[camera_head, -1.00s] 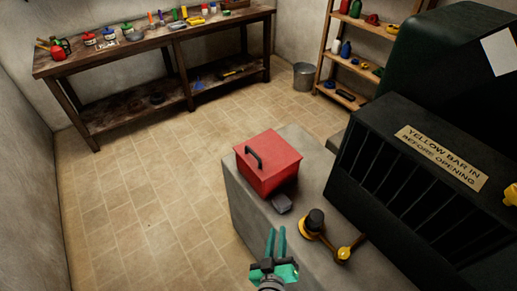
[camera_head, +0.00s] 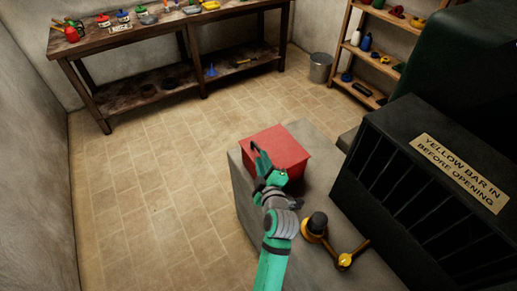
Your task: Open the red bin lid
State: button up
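The red bin (camera_head: 285,150) is a box with a flat red lid and stands on the grey block (camera_head: 313,188). The lid looks closed. My gripper (camera_head: 261,163) is at the bin's left front edge, with its green fingers over the place of the dark lid handle. The gripper and wrist hide most of the handle and the bin's front. I cannot tell whether the fingers touch the handle or have closed on it.
A black machine (camera_head: 400,160) with a grille and a sign, "YELLOW BAR IN BEFORE OPENING", stands at right. A yellow lever with a black knob (camera_head: 318,222) lies on the block beside my arm. A cluttered workbench (camera_head: 130,48) stands at the back; the left floor is clear.

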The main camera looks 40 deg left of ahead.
aim_at(258, 148)
jog(key=x, duration=0.5)
jog(key=shift+w, duration=0.25)
jog(key=shift+w+a+f, duration=0.15)
jog(key=shift+w+a, duration=0.15)
jog(key=shift+a, duration=0.4)
jog(key=shift+s, duration=0.1)
jog(key=shift+c, duration=0.6)
jog(key=shift+d, duration=0.15)
grip_shut()
